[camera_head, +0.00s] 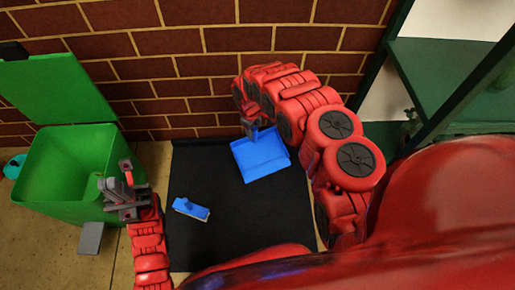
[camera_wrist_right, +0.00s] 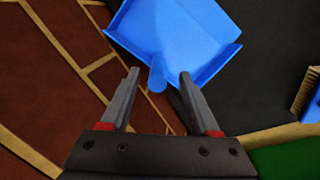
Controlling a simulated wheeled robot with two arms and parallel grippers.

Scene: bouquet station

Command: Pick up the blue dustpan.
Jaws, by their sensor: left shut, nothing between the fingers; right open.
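The blue dustpan (camera_head: 260,155) lies on the black mat (camera_head: 187,240), near the brick wall. Its pan (camera_wrist_right: 180,35) fills the top middle of the right wrist view, with the short handle pointing toward my right gripper (camera_wrist_right: 158,75). That gripper is open, and the handle's end shows between its fingertips; I cannot tell whether they touch. In the head view my right gripper (camera_head: 250,126) is at the handle end of the dustpan. My left gripper (camera_head: 115,184) is shut and empty, beside the green bin, away from the dustpan.
A blue brush (camera_head: 191,209) lies on the mat left of the dustpan. A green bin (camera_head: 60,165) with its lid raised stands at the left. The brick wall (camera_head: 150,60) closes off the back. A green shelf frame (camera_head: 440,75) stands at the right.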

